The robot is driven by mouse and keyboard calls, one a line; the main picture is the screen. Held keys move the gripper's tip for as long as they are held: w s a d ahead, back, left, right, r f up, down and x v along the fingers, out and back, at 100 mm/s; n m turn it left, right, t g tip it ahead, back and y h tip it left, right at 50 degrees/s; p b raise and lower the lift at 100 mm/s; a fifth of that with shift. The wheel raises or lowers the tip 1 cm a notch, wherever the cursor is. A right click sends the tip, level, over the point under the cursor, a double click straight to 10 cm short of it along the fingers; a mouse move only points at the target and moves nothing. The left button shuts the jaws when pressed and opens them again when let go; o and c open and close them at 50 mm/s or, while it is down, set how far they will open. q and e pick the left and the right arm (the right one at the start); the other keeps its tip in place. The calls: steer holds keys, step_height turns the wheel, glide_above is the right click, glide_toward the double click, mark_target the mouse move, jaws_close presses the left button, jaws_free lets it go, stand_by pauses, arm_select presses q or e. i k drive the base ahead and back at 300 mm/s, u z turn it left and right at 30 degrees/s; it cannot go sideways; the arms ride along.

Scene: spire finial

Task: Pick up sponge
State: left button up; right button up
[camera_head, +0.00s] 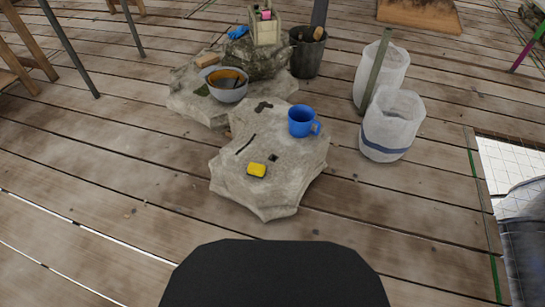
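A small yellow block that looks like the sponge (256,170) lies on the flat grey stone slab (290,190), left of the slab's middle and towards its near side. Nothing covers it. Neither of my grippers shows in the head view.
A blue mug (302,121) stands on the same slab, behind and right of the sponge. Behind are a grey bowl (229,93), a dark bucket (306,52) and a tool caddy (265,28). Two white sacks (392,124) stand right.

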mark_target(254, 169)
steer(key=u, duration=0.5)
steer(key=i, duration=0.9)
steer(key=u, duration=0.8)
